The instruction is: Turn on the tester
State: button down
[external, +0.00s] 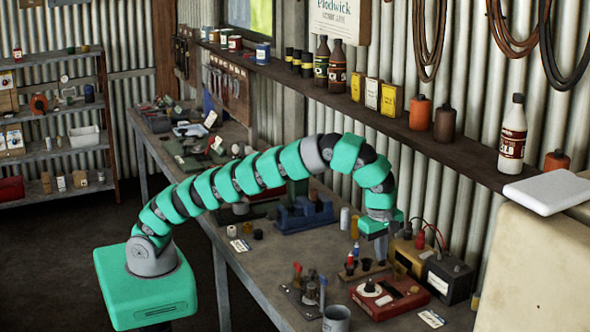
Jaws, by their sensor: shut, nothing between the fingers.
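A red box (398,300) with a pale round dial and a dark knob lies on the workbench at the lower right; it looks like the tester. My gripper (381,255) hangs pointing down above and behind the red box, close to a yellow-and-black box (408,262). The gripper is shut with nothing in it. I cannot tell whether its tips touch anything. The tester's switch and whether it is on are too small to make out.
A dark box (450,278) with red and black leads stands right of the yellow one. Small bottles and tools (308,285) and a grey cup (337,318) sit left of the red box. A blue vice (305,213) stands farther back. A shelf (440,140) runs along the wall above.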

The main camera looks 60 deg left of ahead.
jog(key=shift+w+p, duration=0.4)
jog(key=shift+w, duration=0.3)
jog(key=shift+f, duration=0.1)
